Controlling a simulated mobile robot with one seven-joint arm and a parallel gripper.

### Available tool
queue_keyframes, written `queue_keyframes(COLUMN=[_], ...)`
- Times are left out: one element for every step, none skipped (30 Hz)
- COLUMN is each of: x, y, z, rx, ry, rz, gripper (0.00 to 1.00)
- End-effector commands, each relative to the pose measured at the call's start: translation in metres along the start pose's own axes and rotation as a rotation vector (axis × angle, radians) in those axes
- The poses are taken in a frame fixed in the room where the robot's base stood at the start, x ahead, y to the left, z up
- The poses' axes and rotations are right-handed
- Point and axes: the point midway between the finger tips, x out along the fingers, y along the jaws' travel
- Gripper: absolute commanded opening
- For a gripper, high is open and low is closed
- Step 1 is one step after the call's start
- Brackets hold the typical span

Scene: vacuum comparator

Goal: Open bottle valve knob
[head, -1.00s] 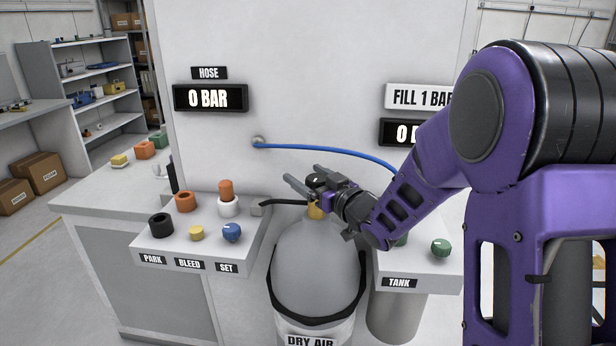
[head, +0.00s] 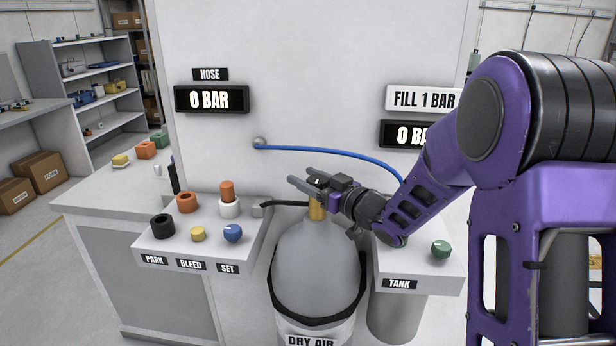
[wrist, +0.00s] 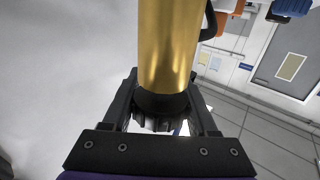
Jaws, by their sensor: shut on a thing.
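The dry air bottle (head: 315,262) stands upright between two shelves, with a gold valve stem (head: 317,209) on top. The stem is large in the wrist view (wrist: 170,45). The black valve knob (wrist: 161,104) sits at the stem's end, between my gripper's fingers. In the head view my gripper (head: 304,182) reaches in from the right over the valve, shut on the knob, which is mostly hidden by the fingers. The knob's turn angle cannot be told. The hose display (head: 209,99) reads 0 BAR.
The left shelf (head: 200,250) holds several coloured knobs and fittings. A green knob (head: 440,249) sits on the tank shelf at right. A blue hose (head: 330,149) crosses the panel behind my gripper. The tank display (head: 408,134) is partly hidden by my arm.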

Motion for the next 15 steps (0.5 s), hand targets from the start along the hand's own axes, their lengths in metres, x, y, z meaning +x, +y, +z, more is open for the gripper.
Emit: queue_keyframes(x=[-0.0001,-0.0001,-0.0001,-0.0001,-0.0001,-0.0001,-0.0001,-0.0001,-0.0001,-0.0001,-0.0001,-0.0001,-0.0001,-0.0001,-0.0001], y=[0.0002,0.0001,0.0001,0.0001,0.0001,0.0001,0.0001,0.0001,0.0002,0.0001,0.0001,0.0001,0.0001,0.0001,0.0001], z=[0.0,0.0,0.0,0.0,0.0,0.0,0.0,0.0001,0.0,0.0,0.0001,0.0001,0.0001,0.0001,0.0001], rx=[0.0,0.0,0.0,0.0,0.001,0.001,0.001,0.001,0.0,0.0,0.0,0.0,0.0,0.0,0.0], ry=[0.0,0.0,0.0,0.0,0.0,0.0,0.0,0.0,0.0,0.0,0.0,0.0,0.0,0.0,0.0], rz=[0.0,0.0,0.0,0.0,0.0,0.001,0.001,0.001,0.001,0.001,0.001,0.001,0.001,0.001,0.001], gripper=[0.03,0.03,0.03,0.03,0.03,0.03,0.61,0.66,0.73,0.79,0.84,0.89,0.89,0.89,0.89])
